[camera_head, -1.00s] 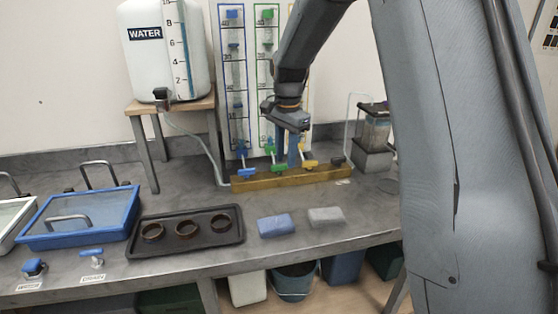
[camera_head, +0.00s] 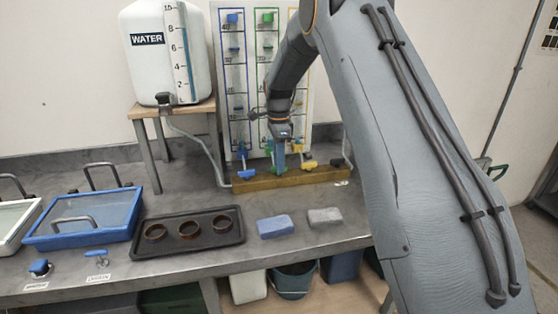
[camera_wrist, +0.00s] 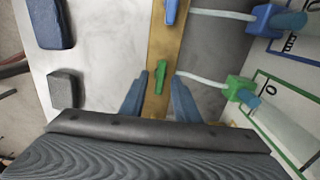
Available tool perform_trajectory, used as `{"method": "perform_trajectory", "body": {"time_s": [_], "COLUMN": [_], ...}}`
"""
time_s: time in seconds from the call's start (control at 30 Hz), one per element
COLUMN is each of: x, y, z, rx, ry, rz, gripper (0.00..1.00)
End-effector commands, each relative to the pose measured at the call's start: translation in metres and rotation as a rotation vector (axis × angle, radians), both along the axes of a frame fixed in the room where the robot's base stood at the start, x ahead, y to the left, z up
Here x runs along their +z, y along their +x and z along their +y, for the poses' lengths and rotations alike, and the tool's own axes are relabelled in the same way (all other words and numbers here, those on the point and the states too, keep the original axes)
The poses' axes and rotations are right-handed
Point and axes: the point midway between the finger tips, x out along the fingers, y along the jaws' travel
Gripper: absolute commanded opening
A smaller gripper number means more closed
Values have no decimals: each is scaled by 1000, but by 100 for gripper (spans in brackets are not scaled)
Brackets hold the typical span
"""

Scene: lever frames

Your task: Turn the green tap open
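The green tap (camera_wrist: 161,75) shows in the wrist view as a small green handle on the yellow-brown wooden rail (camera_wrist: 163,40). My gripper (camera_wrist: 160,80) is open, with one blue-grey finger on each side of the green handle in that view. Whether a finger touches the handle, and how far off the fingertips are, I cannot tell. In the head view my gripper (camera_head: 280,158) points down at the green tap, which it mostly hides. The blue tap (camera_head: 247,174) is left of it and the yellow tap (camera_head: 309,163) is right of it.
A black-handled tap (camera_head: 337,162) is at the rail's right end. The tube panel (camera_head: 238,75) stands close behind the rail. A blue block (camera_head: 275,227), a grey block (camera_head: 325,217) and a black tray (camera_head: 150,249) lie in front. A water tank (camera_head: 150,65) stands left.

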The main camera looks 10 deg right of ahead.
Motion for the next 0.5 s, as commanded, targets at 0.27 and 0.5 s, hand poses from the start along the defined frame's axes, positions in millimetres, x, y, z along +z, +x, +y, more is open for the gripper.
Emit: {"method": "perform_trajectory", "body": {"time_s": [0.27,0.5], "x": [-6,-6], "y": [0,0], "z": [0,0], "rx": [1,1], "ry": [0,0], "rz": [-2,-2], "gripper": [29,4]}}
